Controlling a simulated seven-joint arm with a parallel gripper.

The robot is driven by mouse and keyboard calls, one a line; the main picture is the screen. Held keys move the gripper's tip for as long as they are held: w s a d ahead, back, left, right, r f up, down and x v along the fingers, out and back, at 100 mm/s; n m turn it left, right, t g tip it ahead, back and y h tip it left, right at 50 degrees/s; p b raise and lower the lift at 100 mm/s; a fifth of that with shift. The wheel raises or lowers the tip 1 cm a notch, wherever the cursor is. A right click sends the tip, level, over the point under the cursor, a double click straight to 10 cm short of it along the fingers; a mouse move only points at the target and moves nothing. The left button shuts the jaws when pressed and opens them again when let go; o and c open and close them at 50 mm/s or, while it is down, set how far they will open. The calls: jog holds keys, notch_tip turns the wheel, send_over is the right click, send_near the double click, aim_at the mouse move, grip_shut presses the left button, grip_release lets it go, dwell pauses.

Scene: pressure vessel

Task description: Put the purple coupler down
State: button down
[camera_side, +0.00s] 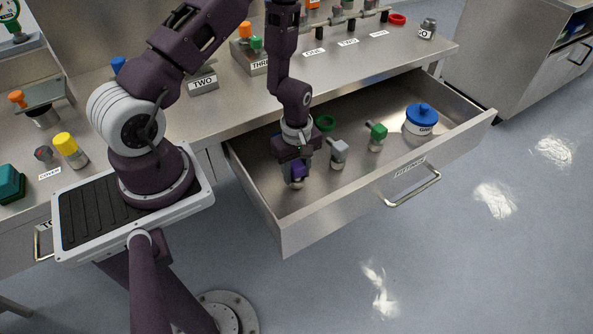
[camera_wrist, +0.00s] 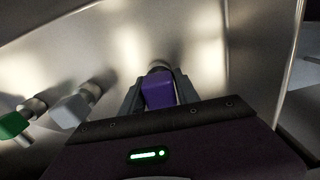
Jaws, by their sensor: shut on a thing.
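The purple coupler (camera_side: 299,172) is between the fingers of my gripper (camera_side: 296,172) inside the open drawer (camera_side: 290,204), near its left side. In the wrist view the coupler (camera_wrist: 158,90) is a purple block with a grey metal end, and the fingers of my gripper (camera_wrist: 158,92) close on both its sides. It is upright in the side view. I cannot tell whether its lower end touches the drawer floor.
A grey coupler (camera_side: 339,153) and a green coupler (camera_side: 376,137) stand to the right in the drawer. The front wall and left wall of the drawer are close to my gripper.

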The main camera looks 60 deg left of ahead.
jog(key=shift+f, duration=0.1)
jog(key=c, duration=0.9)
grip_release()
jog(key=shift+f, duration=0.1)
notch_tip(320, 180, up, 7)
jog(key=shift+w+d+r, duration=0.1)
jog(key=d+r+m+t, duration=0.15)
jog(key=r+m, duration=0.25)
jog(key=r, duration=0.5)
jog(key=d+r+m+t, duration=0.1)
jog(key=d+r+m, duration=0.25)
jog(key=r, duration=0.55)
jog(key=s+d+r+m+t, duration=0.2)
jog(key=s+r+m, duration=0.3)
jog(key=s+r, duration=0.2)
jog(key=shift+v, duration=1.1)
jog(key=s+r+m, duration=0.1)
jog(key=s, duration=0.1)
jog(key=s+r+m, duration=0.1)
jog(key=s+m, duration=0.1)
jog(key=s, duration=0.1)
jog(key=s+r+m+t, duration=0.1)
jog(key=s+m, duration=0.1)
jog(key=shift+s+d+r, duration=0.15)
jog(key=shift+s+d, duration=0.1)
jog(key=shift+d, duration=0.1)
